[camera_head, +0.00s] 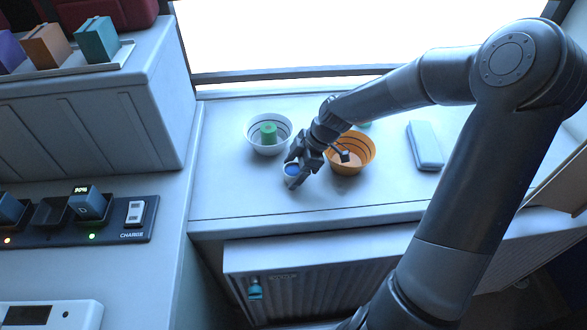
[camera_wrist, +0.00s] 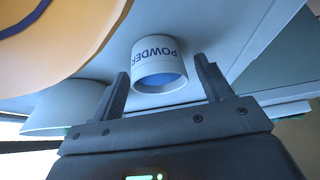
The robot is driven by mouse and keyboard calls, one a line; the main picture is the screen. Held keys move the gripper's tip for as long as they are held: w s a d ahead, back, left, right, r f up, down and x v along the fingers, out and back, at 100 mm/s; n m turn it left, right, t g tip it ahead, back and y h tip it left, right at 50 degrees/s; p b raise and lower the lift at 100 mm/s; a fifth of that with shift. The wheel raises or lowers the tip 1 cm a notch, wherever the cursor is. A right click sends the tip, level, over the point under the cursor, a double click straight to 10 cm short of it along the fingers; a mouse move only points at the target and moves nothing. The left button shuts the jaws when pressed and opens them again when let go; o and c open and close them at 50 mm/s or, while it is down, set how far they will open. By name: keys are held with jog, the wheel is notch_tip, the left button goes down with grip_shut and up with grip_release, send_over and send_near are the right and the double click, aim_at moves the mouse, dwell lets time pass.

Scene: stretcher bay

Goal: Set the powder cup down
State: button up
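The powder cup (camera_wrist: 158,68) is small and white, with the word POWDER on its side and blue inside. In the head view the cup (camera_head: 291,170) is at the counter's front middle, partly covered by my gripper (camera_head: 297,171). In the wrist view the cup is between the two fingers of my gripper (camera_wrist: 163,72), with a narrow gap on each side. The fingers look open around it, not pressed on it. The cup appears to stand upright on the counter (camera_head: 240,195), though its base contact is hard to see.
A white bowl (camera_head: 254,145) with a green item (camera_head: 268,133) stands left behind the cup. An orange bowl (camera_head: 362,166) with a dark-ended utensil (camera_head: 344,156) is close on the right. A pale blue case (camera_head: 425,145) lies farther right. The counter's front left is clear.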

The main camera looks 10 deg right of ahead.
jog(key=shift+r, duration=0.1)
jog(key=v, duration=1.1)
jog(key=s+d+r+m+t+h, duration=0.1)
jog(key=s+r+m+t+h, duration=0.2)
jog(key=s+r+m, duration=0.3)
jog(key=s+d+r+m+t+h, duration=0.2)
jog(key=s+r+m, duration=0.4)
jog(key=s+m, duration=0.6)
jog(key=shift+s+d+r+m+t+h, duration=0.25)
jog(key=shift+s+t+h, duration=0.2)
jog(key=shift+s, duration=1.65)
